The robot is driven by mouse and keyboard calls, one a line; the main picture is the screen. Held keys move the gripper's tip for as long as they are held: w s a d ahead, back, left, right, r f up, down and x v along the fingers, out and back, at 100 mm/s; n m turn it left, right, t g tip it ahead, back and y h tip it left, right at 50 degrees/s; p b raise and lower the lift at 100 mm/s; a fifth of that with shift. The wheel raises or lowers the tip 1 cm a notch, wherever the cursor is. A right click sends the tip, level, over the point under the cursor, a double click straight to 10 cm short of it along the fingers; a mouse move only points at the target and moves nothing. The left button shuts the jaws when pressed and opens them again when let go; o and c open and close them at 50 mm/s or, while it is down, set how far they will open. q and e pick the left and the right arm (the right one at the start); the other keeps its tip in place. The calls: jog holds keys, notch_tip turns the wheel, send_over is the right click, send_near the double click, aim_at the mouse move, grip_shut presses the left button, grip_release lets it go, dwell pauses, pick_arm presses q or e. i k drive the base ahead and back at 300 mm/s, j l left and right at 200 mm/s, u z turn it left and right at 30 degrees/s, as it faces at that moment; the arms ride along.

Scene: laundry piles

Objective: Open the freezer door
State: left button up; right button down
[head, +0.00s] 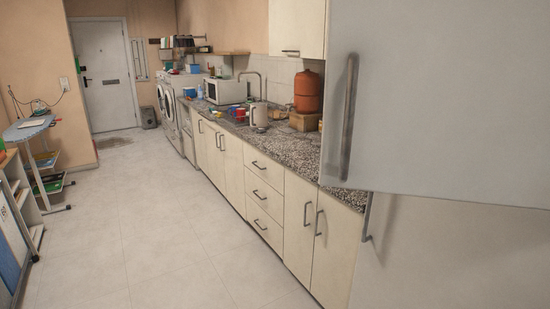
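A large pale grey fridge-freezer stands close to me at the right of the head view. Its upper door (445,110) has a long vertical grey handle (349,117) near its left edge. The frame cuts off the right side and bottom of the unit. I cannot tell which door is the freezer's. Neither of my grippers is in view.
Cream cabinets (264,187) under a speckled counter (285,150) run along the right wall, bearing a microwave (226,91) and an orange canister (307,91). Washing machines (172,105) stand farther back. An ironing board (27,130) is at left. The tiled floor (150,220) is clear.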

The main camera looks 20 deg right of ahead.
aim_at(449, 101)
jog(key=i+z, duration=0.15)
jog(key=z, duration=1.35)
jog(key=i+j+z, duration=0.2)
jog(key=j+z, duration=0.2)
jog(key=j, duration=0.25)
jog(key=i+j+z, duration=0.1)
jog(key=j+z, duration=0.35)
jog(key=j, duration=0.2)
jog(key=j+z, duration=0.4)
jog(key=j, duration=0.3)
jog(key=k+j+z, duration=0.1)
jog(key=j+z, duration=0.3)
jog(key=j, duration=0.25)
